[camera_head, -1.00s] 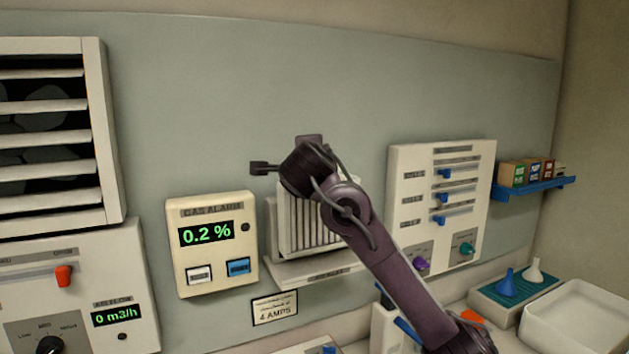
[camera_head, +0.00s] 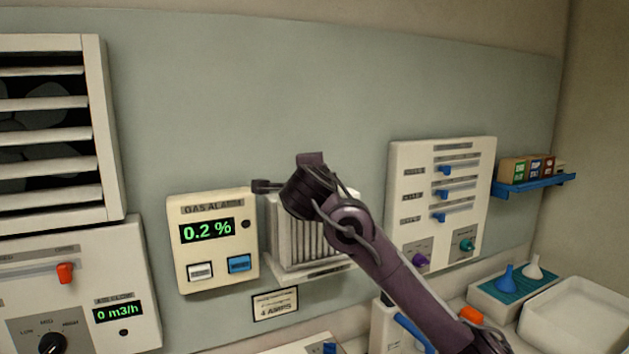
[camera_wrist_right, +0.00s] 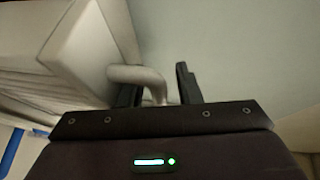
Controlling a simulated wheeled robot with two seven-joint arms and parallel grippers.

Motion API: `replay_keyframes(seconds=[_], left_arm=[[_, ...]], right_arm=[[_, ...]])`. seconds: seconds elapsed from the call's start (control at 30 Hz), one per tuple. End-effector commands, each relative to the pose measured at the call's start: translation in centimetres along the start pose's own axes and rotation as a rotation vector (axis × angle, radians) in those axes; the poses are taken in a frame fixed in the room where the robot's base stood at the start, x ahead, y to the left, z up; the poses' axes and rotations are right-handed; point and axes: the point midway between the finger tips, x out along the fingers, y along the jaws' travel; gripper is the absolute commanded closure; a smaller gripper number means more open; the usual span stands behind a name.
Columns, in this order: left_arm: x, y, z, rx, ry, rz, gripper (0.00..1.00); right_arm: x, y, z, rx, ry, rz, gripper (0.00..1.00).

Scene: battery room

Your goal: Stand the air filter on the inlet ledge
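The air filter (camera_head: 312,240), a pale pleated block in a light frame, stands upright on the inlet ledge (camera_head: 318,273), a shelf on the wall right of the gas alarm. My right arm covers its upper right part. My right gripper (camera_wrist_right: 160,88) is at the filter's handle, a bent pale bar (camera_wrist_right: 138,74). The handle passes between the two dark fingers, and a gap shows between it and the right-hand finger, so the gripper looks open around it. In the head view one finger (camera_head: 266,186) shows above the filter's left side. My left gripper is not in view.
The gas alarm (camera_head: 213,243) is close to the filter's left. A slider panel (camera_head: 442,205) is on the right, with a blue shelf of small boxes (camera_head: 535,187) beyond. Funnels (camera_head: 507,278) and a white tray (camera_head: 580,318) sit lower right. The wall above is clear.

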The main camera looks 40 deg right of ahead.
Motion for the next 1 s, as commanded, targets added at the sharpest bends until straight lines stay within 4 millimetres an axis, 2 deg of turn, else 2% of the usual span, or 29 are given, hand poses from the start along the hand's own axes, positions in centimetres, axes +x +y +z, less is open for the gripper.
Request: replay_keyframes(seconds=[0.27, 0.33, 0.47, 0.6, 0.8, 1.0], left_arm=[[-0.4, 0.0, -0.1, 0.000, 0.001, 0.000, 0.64], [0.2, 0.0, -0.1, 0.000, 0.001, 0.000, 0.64], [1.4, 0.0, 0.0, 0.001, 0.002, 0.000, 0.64], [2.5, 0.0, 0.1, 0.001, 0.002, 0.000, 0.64], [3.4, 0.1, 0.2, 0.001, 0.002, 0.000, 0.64], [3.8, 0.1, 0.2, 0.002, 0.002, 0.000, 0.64]], right_arm=[[0.0, -0.1, 0.1, -0.007, 0.001, 0.006, 0.66], [-0.6, 0.3, 0.2, -0.005, -0.001, 0.004, 0.66], [-3.0, 0.5, 0.3, -0.004, -0.004, 0.002, 0.66], [-6.2, 0.3, 0.2, -0.002, -0.004, -0.001, 0.66], [-10.0, 0.1, 0.1, -0.001, -0.002, 0.000, 0.66], [-11.8, -0.1, 0.1, -0.003, 0.000, 0.002, 0.66]])
